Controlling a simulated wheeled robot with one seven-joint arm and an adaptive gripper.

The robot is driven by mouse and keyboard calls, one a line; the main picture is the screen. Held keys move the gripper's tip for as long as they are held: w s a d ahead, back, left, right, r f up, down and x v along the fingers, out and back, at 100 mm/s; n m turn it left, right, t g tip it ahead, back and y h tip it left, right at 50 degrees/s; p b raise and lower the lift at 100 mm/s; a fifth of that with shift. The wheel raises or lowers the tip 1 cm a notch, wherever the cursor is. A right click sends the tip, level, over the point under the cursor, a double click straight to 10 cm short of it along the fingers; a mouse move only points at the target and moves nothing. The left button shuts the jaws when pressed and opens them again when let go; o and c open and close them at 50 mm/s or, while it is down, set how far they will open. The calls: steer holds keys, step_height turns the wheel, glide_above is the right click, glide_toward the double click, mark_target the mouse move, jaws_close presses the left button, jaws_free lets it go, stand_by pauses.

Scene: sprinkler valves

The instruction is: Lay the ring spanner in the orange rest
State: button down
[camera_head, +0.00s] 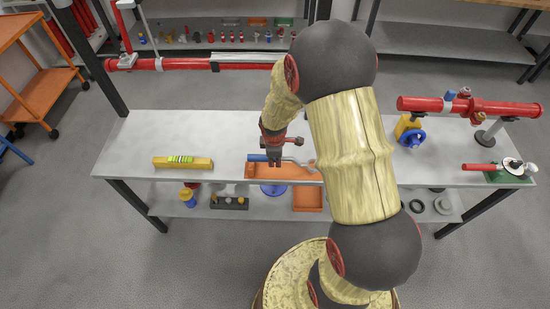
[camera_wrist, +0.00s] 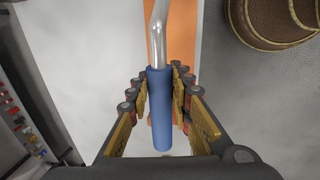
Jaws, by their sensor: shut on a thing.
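The ring spanner has a blue handle (camera_head: 257,158) and a bent metal shaft. My gripper (camera_head: 274,160) is shut on it, pointing down over the bench. In the wrist view the blue handle (camera_wrist: 160,115) lies between the two fingers of my gripper (camera_wrist: 160,92), with the shaft running out toward the top edge. The orange rest (camera_head: 285,174) is on the bench directly below the spanner; its orange surface also shows in the wrist view (camera_wrist: 183,30), behind the shaft. I cannot tell whether the spanner touches the rest. The ring end is hidden.
A yellow level (camera_head: 183,162) lies on the bench (camera_head: 140,135) to the left, with clear top between. My arm covers the bench's middle right. A red pipe with valves (camera_head: 470,106) and a yellow valve with blue wheel (camera_head: 410,131) stand at the right.

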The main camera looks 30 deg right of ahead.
steer(key=shift+s+b+x, duration=0.2)
steer(key=shift+b+x, duration=0.6)
steer(key=shift+x, duration=0.4)
steer(key=c, duration=1.5)
jaws_free()
steer(key=shift+a, duration=0.15)
steer(key=shift+c, duration=0.2)
steer(key=shift+f, duration=0.1)
steer(key=v, duration=1.2)
